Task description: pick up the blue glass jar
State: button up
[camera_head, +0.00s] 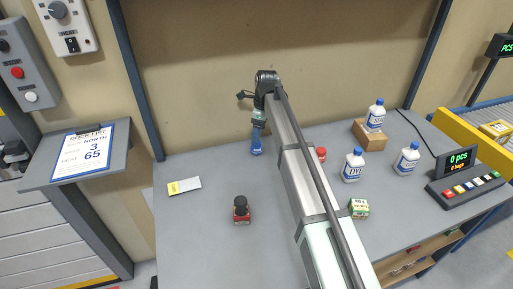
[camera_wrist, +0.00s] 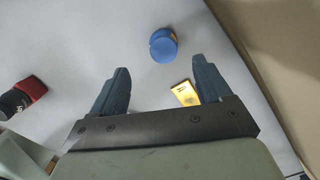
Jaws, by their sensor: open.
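The blue jar (camera_head: 256,148) stands on the grey table near the back wall in the head view. In the wrist view its round blue top (camera_wrist: 163,46) lies beyond the fingertips, roughly midway between them across the picture. My gripper (camera_wrist: 160,64) is open, with its two dark fingers apart and nothing between them. In the head view my gripper (camera_head: 258,127) points down just above the jar. I cannot tell the exact gap between the fingers and the jar.
Right of my arm are a red-capped item (camera_head: 321,154), a small green box (camera_head: 359,208), white bottles (camera_head: 353,167) and a brown box (camera_head: 370,138). The left front table is clear.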

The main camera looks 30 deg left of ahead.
aim_at(256, 147)
jog(key=shift+w+a+f, duration=0.1)
jog(key=shift+a+f, duration=0.1)
jog(key=shift+f, duration=1.05)
jog(key=shift+a+f, duration=0.2)
jog(key=shift+f, duration=1.1)
jog(key=shift+w+a+f, duration=0.1)
jog(key=shift+a+f, duration=0.1)
jog(key=shift+f, duration=1.05)
jog(key=c, duration=1.2)
